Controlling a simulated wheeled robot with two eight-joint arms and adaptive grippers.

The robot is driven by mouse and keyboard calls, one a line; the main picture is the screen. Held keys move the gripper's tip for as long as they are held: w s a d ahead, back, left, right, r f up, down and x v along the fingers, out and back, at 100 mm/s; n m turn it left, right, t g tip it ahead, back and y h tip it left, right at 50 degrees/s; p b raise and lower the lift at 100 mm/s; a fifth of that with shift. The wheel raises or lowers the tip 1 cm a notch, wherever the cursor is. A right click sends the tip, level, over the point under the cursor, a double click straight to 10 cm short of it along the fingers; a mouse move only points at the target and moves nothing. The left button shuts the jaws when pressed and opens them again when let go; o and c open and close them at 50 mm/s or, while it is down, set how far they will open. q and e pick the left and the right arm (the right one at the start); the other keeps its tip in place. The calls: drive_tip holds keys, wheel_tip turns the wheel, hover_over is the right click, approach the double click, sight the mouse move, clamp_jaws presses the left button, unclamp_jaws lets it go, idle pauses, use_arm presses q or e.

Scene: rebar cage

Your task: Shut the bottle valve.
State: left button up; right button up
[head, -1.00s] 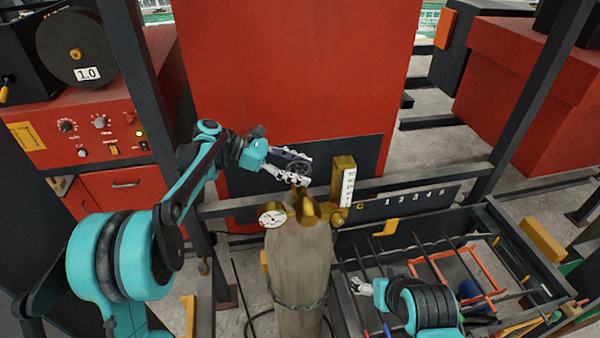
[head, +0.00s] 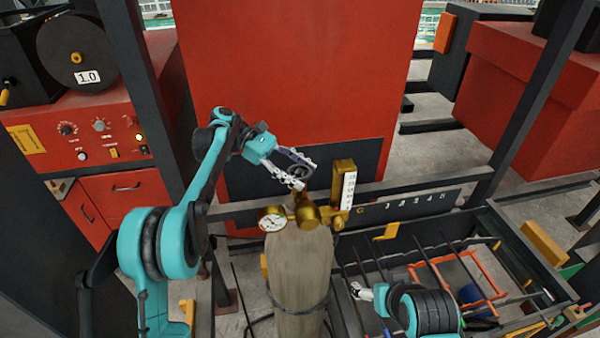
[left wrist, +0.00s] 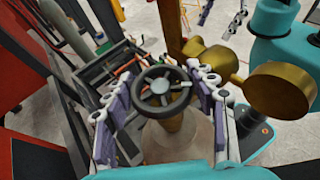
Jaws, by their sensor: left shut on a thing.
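The bottle (head: 300,265) is a worn grey-tan cylinder standing upright, with a brass regulator (head: 307,213) at its top. Its valve is a black handwheel with a pale hub, clear in the left wrist view (left wrist: 164,91) above a brass stem. My left gripper (head: 289,170) is at the bottle's top, shut on the handwheel, with a finger on each side of the rim. Its fingers also show in the left wrist view (left wrist: 158,92). In the head view the fingers hide much of the wheel. My right gripper (head: 360,292) is low, right of the bottle, apart from it; its jaws are too small to judge.
A round gauge (head: 271,219) and a flow tube (head: 344,188) stand close beside the valve. A dark rail (head: 400,178) runs behind. A dark frame tray (head: 480,222) with bars and tools is at right. A red cabinet (head: 295,70) stands behind.

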sight(301, 172)
use_arm(q)
drive_tip(key=o, duration=1.2)
wheel_tip(301, 172, up, 10)
drive_tip(key=shift+d, duration=0.1)
drive_tip(key=shift+f, duration=0.1)
